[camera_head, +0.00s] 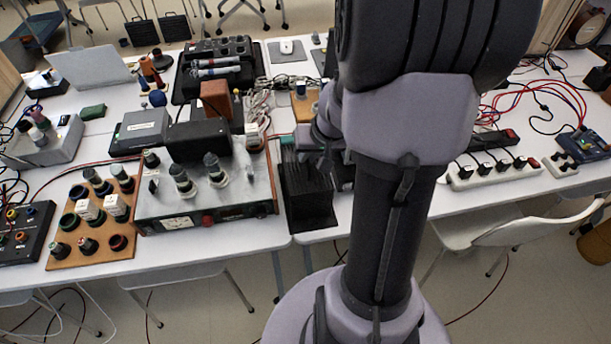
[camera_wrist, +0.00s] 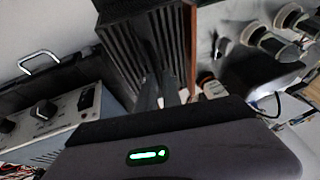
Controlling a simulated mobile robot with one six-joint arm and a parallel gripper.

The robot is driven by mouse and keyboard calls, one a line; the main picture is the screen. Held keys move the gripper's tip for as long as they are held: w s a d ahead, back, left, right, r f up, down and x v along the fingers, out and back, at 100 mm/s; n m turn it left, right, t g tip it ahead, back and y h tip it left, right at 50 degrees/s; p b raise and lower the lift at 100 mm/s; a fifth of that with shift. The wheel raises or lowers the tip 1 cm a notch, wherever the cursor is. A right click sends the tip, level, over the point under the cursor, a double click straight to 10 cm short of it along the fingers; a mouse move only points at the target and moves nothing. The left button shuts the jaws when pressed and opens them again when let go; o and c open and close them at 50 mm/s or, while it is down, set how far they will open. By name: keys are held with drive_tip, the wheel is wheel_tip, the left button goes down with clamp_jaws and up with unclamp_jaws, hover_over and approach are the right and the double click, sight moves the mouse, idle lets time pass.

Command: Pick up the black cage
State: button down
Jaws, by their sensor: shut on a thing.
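The black cage (camera_head: 309,203) is a dark, slatted box at the front edge of the white table, just right of a grey tube amplifier. My gripper (camera_head: 316,158) is at its top, partly hidden behind my arm. In the wrist view the cage's slats (camera_wrist: 128,45) fill the upper middle, and my gripper's two fingers (camera_wrist: 160,92) reach to it and are shut on it. The cage looks upright. I cannot tell whether its underside touches the table.
The tube amplifier (camera_head: 222,199) stands close on the left, with glass tubes on top. A wooden board with sockets (camera_head: 85,246) lies farther left. A white power strip (camera_head: 492,172) is right of my arm. A chair (camera_head: 530,232) stands at the right front.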

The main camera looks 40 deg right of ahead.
drive_tip(key=shift+r, duration=0.1)
idle(0.3)
wheel_tip(320, 180, up, 10)
drive_tip(key=p, duration=0.6)
wheel_tip(320, 180, up, 3)
drive_tip(key=shift+r+p, duration=0.2)
drive_tip(key=shift+p, duration=1)
drive_tip(key=shift+f, duration=0.1)
